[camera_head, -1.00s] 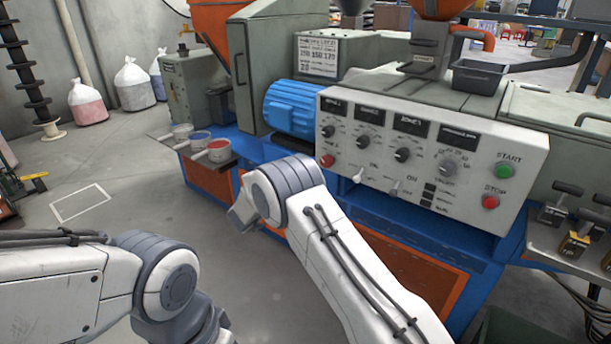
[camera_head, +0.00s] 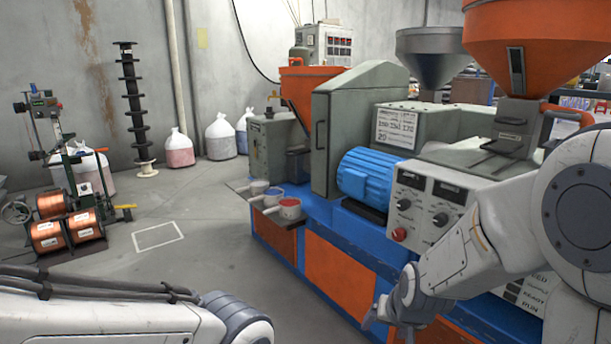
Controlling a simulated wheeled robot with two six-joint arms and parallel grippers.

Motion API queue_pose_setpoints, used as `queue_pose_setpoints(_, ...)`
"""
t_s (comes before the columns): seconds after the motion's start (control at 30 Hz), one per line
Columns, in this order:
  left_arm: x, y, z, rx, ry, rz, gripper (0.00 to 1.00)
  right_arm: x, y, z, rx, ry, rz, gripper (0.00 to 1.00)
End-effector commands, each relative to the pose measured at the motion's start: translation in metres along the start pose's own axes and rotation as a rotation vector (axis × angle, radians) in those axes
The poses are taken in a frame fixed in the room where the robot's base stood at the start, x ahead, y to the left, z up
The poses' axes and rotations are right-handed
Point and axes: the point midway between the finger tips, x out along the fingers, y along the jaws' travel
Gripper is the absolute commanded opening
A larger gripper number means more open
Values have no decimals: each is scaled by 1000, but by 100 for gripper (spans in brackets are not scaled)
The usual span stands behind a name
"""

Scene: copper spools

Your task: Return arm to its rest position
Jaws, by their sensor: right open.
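My right arm (camera_head: 490,235) comes in from the right, bent, in front of the machine's control panel. Its gripper (camera_head: 388,324) points down at the bottom of the view, in front of the machine's orange lower panels. It is small and partly cut off, but its fingers are apart and I see nothing between them. My left arm (camera_head: 110,308) lies across the lower left corner. Its gripper is out of view.
The blue and orange machine (camera_head: 340,278) with its blue motor (camera_head: 368,175) fills the right side, close to my right arm. Copper spools (camera_head: 48,235) sit on a rack at the left. A white floor rectangle (camera_head: 158,236) and clear floor lie between.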

Motion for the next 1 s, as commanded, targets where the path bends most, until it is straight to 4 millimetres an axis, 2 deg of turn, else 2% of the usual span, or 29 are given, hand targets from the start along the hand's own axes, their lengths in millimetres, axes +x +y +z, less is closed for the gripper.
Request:
queue_pose_setpoints(0.1,0,0,0,0,0,0,50,-14,17,35,-99,-92,30,82)
queue_pose_setpoints(0.3,0,0,0,0,0,0,50,-35,44,86,-244,-230,72,82)
queue_pose_setpoints(0.33,0,0,0,0,0,0,50,-38,42,91,-268,-244,71,82)
queue_pose_setpoints(0.4,0,0,0,0,0,0,50,-44,24,96,-314,-255,48,82)
queue_pose_setpoints(0.6,0,0,0,0,0,0,50,-63,-11,120,-436,-302,-3,82)
queue_pose_setpoints(0.8,0,0,0,0,0,0,50,-88,-41,149,-569,-355,-53,82)
queue_pose_setpoints(1.0,0,0,0,0,0,0,50,-117,-62,183,-715,-410,-103,82)
